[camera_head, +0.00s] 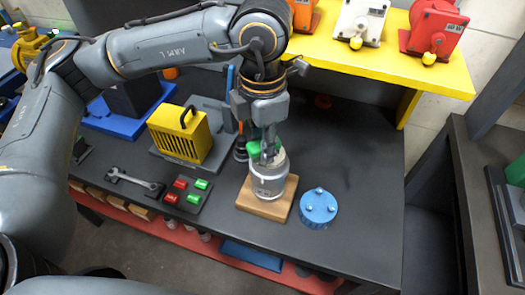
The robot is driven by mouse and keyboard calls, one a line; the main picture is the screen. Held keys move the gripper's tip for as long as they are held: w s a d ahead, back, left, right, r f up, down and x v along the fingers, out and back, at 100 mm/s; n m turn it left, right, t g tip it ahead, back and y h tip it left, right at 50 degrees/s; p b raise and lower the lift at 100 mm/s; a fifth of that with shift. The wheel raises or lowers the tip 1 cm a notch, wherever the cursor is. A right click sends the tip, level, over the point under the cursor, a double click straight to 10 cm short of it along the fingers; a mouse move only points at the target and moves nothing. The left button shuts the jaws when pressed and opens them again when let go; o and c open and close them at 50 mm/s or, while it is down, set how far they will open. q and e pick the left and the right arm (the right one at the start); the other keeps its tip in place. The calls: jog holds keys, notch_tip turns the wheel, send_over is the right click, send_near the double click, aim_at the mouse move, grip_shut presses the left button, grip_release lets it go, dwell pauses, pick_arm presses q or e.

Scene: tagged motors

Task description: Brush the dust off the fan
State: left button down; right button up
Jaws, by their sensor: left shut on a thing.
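My left gripper (268,150) points down over a silver can (268,184) on a wooden block (250,204). Its fingers are shut at the can's mouth, on a green thing (254,148) that shows beside them; most of it is hidden, and I cannot tell if it is the brush. No brush head is visible. A yellow box with a slotted grille and black handle (180,135), possibly the fan, stands on a dark plate left of the gripper. I cannot make out dust on it. My right gripper is not in view.
A blue round part (318,207) lies right of the block. A wrench (136,181) and a panel of red and green buttons (187,194) lie at the front left. A yellow shelf (395,62) with several motors stands behind. The bench's right side (365,170) is clear.

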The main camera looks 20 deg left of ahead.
pick_arm(q)
jog(key=shift+w+r+p, duration=0.1)
jog(key=shift+r+p, duration=0.25)
jog(key=shift+r, duration=0.6)
jog(key=shift+r+p, duration=0.55)
jog(key=shift+r, duration=0.85)
